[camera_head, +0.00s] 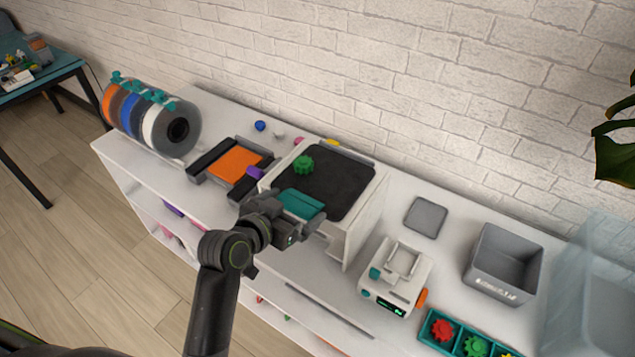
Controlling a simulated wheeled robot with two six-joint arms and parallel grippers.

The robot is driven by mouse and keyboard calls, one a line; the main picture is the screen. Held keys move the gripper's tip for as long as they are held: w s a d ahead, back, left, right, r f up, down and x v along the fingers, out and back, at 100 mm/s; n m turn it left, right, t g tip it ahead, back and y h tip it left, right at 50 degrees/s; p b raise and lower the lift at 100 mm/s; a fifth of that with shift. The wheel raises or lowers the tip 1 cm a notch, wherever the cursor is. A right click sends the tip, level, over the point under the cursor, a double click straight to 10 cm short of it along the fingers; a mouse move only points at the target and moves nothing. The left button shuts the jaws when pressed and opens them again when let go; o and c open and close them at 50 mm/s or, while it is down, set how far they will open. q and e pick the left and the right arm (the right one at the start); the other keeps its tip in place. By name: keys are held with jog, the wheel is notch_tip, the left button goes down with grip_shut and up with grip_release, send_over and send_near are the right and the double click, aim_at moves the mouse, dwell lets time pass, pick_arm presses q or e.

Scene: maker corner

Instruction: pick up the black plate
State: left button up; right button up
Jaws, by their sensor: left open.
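The black plate (342,182) lies on top of a white box-like machine (365,222) in the middle of the shelf top. A green gear (303,165) rests on the plate near its left corner. My left gripper (298,217) is open at the plate's near left edge, and it hides part of that edge. A teal piece (302,204) shows at the jaws; I cannot tell whether it touches them or joins the plate. My right gripper is not in view.
Left of the machine are an orange-topped device (238,163) and several filament spools (150,115). To the right are a grey square pad (426,217), a small white device (396,275), a grey bin (503,264) and a teal gear tray (437,345). A brick wall stands behind.

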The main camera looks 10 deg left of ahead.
pick_arm(q)
jog(key=shift+w, duration=0.15)
jog(key=c, duration=0.7)
notch_tip(320, 180, up, 10)
dwell(0.4)
